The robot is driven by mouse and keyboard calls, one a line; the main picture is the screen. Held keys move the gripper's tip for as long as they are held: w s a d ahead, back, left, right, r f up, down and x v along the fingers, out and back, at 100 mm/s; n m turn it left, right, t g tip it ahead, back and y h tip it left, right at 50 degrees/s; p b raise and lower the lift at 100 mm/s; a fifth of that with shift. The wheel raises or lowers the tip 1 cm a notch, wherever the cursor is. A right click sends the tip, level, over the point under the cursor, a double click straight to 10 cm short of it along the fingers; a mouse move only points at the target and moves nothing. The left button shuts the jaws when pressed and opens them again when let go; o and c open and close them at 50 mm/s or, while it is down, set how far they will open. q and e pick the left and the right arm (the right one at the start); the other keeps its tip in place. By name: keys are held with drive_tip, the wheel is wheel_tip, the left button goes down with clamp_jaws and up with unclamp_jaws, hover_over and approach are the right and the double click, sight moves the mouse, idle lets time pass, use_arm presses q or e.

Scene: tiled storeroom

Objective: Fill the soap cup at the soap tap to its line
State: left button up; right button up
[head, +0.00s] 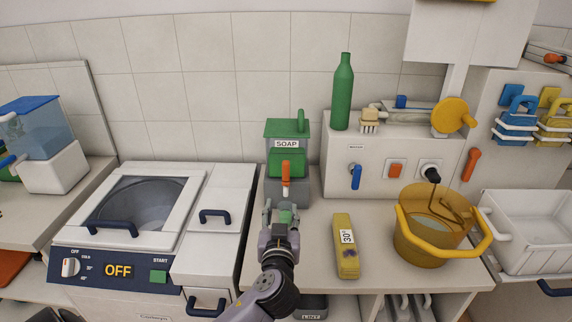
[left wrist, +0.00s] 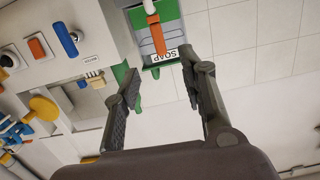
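The soap dispenser (head: 272,131) is a grey and green box labelled SOAP with an orange tap lever (head: 286,187). It stands on the counter against the tiled wall. In the left wrist view the dispenser appears upside down at the top, with its orange lever (left wrist: 154,28). My left gripper (head: 281,209) is in front of and below the lever. In the left wrist view its fingers (left wrist: 166,92) are spread, with nothing visible held between them. A small green piece (head: 286,216) shows at the gripper in the head view; I cannot tell whether it is the soap cup. My right gripper is out of view.
A washer (head: 118,262) reading OFF stands left. A yellow box (head: 345,262) lies right of my gripper, and an amber bucket (head: 408,247) stands farther right. A green bottle (head: 342,95) stands on the raised white unit. A white basin (head: 520,262) is at far right.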

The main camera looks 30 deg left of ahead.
sight(286, 165)
use_arm(q)
drive_tip(key=shift+t, duration=0.5)
drive_tip(key=p+x, duration=0.1)
drive_tip(key=x, duration=0.4)
drive_tip(key=r+p+x, duration=0.1)
drive_tip(key=p+x, duration=0.1)
drive_tip(key=x, duration=0.4)
drive_tip(key=r+p+x, duration=0.1)
drive_tip(key=x, duration=0.5)
drive_tip(key=shift+d+r, duration=0.1)
drive_tip(key=shift+r, duration=0.1)
drive_tip(key=shift+w+a+f+p, duration=0.1)
drive_tip(key=shift+w+a+p, duration=0.3)
drive_tip(key=shift+w, duration=0.2)
drive_tip(key=shift+c, duration=0.4)
clamp_jaws()
